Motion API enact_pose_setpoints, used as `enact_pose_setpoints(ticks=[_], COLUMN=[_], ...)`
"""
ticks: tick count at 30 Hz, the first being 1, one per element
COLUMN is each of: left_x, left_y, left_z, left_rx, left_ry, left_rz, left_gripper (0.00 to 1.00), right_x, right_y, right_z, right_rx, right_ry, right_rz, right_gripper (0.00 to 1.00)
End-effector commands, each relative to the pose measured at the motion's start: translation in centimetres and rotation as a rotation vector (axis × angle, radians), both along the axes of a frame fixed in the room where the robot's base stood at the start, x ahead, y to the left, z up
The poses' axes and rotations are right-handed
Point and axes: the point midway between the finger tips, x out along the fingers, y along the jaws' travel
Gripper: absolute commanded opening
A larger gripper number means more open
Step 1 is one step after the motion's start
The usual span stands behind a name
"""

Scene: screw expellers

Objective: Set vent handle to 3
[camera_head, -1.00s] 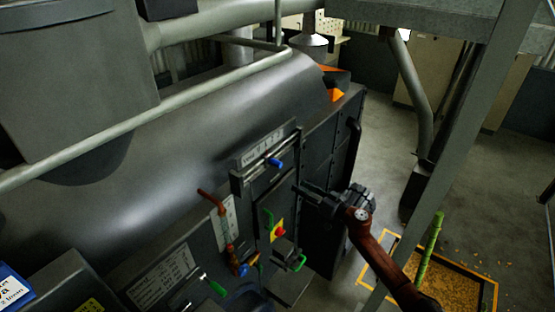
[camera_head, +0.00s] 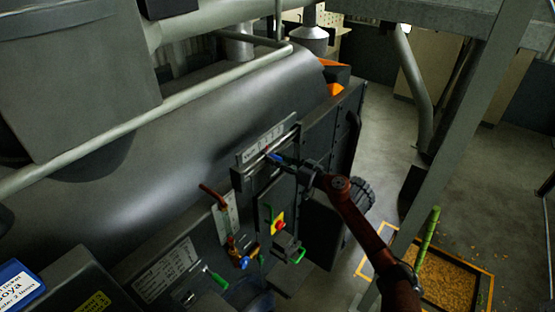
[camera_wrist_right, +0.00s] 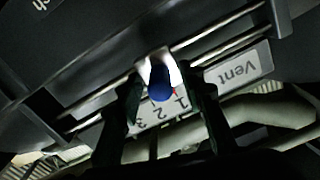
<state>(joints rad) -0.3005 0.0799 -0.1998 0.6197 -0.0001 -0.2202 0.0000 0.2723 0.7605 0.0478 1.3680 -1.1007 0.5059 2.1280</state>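The vent handle, a blue knob (camera_head: 275,158) on a pale bracket, sits on a rail beneath the Vent label plate (camera_head: 262,142) on the dark machine. It also shows in the right wrist view (camera_wrist_right: 160,84), where the plate's numbers 1, 2 and 3 appear upside down. The knob appears near the 1. My right gripper (camera_head: 287,163) is at the handle. In the right wrist view its two dark fingers (camera_wrist_right: 165,95) stand on either side of the knob, with gaps showing. My left gripper is out of view.
Below the vent rail are a red lever (camera_head: 213,195), a red and yellow switch (camera_head: 278,222) and several green handles. A sloping grey beam (camera_head: 455,125) stands to the right of my arm. A grain tray with a yellow frame (camera_head: 490,285) lies on the floor at lower right.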

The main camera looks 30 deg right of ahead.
Motion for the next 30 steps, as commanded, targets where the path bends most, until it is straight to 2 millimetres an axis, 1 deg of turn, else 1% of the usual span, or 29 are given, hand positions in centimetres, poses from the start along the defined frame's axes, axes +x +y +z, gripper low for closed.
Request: enact_pose_setpoints(ticks=[5, 21, 30], left_x=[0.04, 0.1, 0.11], left_y=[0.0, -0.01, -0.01], left_z=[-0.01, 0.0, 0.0], left_rx=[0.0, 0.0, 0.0], left_ry=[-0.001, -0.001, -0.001], left_rz=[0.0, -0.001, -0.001], left_gripper=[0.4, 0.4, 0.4], right_x=[0.0, -0.02, -0.03], right_y=[0.0, -0.05, -0.07], right_z=[-0.02, 0.0, 0.01], right_rx=[0.0, 0.0, 0.0], right_ry=[0.0, -0.001, -0.001], right_rz=[0.0, -0.001, -0.001], right_gripper=[0.36, 0.0, 0.0])
